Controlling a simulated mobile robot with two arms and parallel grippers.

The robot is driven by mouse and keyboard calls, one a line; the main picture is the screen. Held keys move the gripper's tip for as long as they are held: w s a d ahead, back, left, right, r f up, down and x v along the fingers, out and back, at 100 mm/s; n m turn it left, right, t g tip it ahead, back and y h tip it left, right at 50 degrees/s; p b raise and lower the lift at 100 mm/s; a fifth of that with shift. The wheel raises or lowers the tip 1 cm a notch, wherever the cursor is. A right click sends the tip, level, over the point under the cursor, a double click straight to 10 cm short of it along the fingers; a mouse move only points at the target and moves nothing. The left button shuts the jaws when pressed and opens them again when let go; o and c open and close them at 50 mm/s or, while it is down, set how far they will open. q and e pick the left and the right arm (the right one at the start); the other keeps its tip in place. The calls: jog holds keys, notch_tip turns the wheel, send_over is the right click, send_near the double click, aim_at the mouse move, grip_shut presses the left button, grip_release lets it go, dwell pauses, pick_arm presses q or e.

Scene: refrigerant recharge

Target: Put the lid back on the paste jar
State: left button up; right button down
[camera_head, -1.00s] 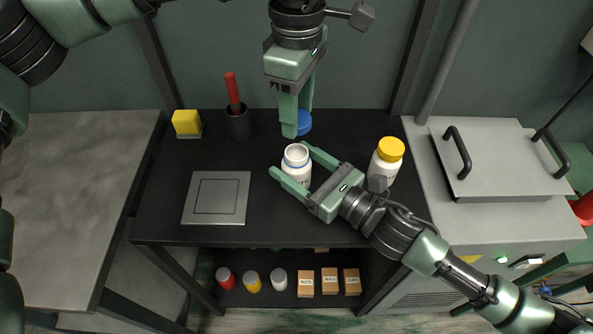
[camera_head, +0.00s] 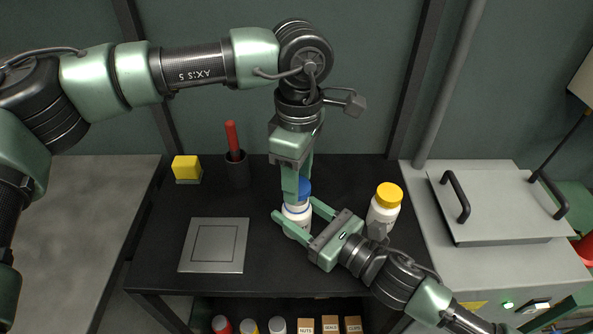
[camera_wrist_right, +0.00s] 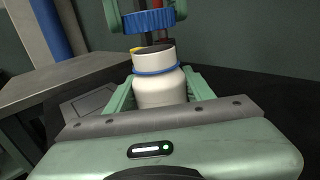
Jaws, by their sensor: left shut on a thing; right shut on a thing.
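The paste jar (camera_head: 296,224) is a white bottle standing on the black table. Its open mouth and a blue ring at its neck show in the right wrist view (camera_wrist_right: 158,88). My right gripper (camera_head: 298,211) is shut around the jar, one finger on each side. The blue lid (camera_head: 305,189) is held by my left gripper (camera_head: 296,196), which points down from above and is shut on it. In the right wrist view the ridged lid (camera_wrist_right: 148,21) hangs just above the mouth, with a gap between them, slightly left of the jar's centre.
A white bottle with a yellow cap (camera_head: 385,208) stands close right of my right gripper. A grey square plate (camera_head: 213,246) lies at left. A dark cup (camera_head: 237,170) with a red-handled tool and a yellow block (camera_head: 186,167) stand behind. A grey lidded unit (camera_head: 500,205) is at right.

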aim_at(297, 214)
dwell(0.5)
pick_arm(q)
jog(key=shift+f, duration=0.85)
jog(key=shift+f, duration=0.55)
jog(key=m, duration=0.5)
jog(key=shift+m, duration=0.3)
jog(key=m, duration=1.2)
jog(key=shift+a, duration=0.1)
jog(key=m, duration=0.4)
jog(key=shift+m, duration=0.3)
jog(key=m, duration=0.3)
jog(key=shift+m, duration=0.4)
